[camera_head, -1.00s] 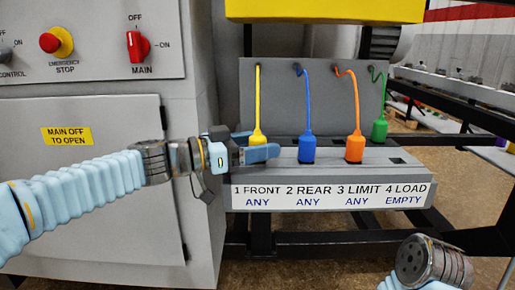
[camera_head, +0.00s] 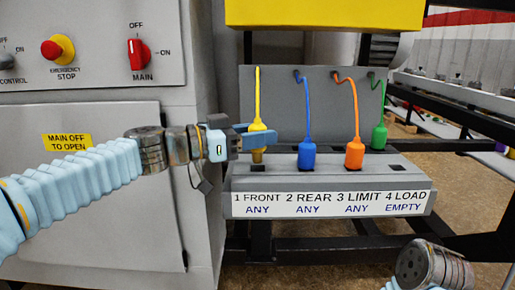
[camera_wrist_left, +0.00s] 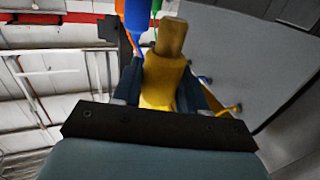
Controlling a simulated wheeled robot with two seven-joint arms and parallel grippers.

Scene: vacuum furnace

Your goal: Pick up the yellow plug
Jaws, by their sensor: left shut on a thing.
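The yellow plug (camera_head: 257,138) is in the jaws of my left gripper (camera_head: 258,138), which comes in from the left. The plug is upright, with its brass-coloured lower end showing just above the grey socket block (camera_head: 330,200). Its yellow cord rises straight up in front of the grey back panel. In the left wrist view the yellow plug (camera_wrist_left: 166,75) sits between the two blue fingers (camera_wrist_left: 160,92), its brass end pointing up in the picture. My right gripper is not in view; only part of my right arm shows at the bottom right.
A dark square opening (camera_head: 397,167) is above label 4. A grey cabinet (camera_head: 110,180) stands close on the left.

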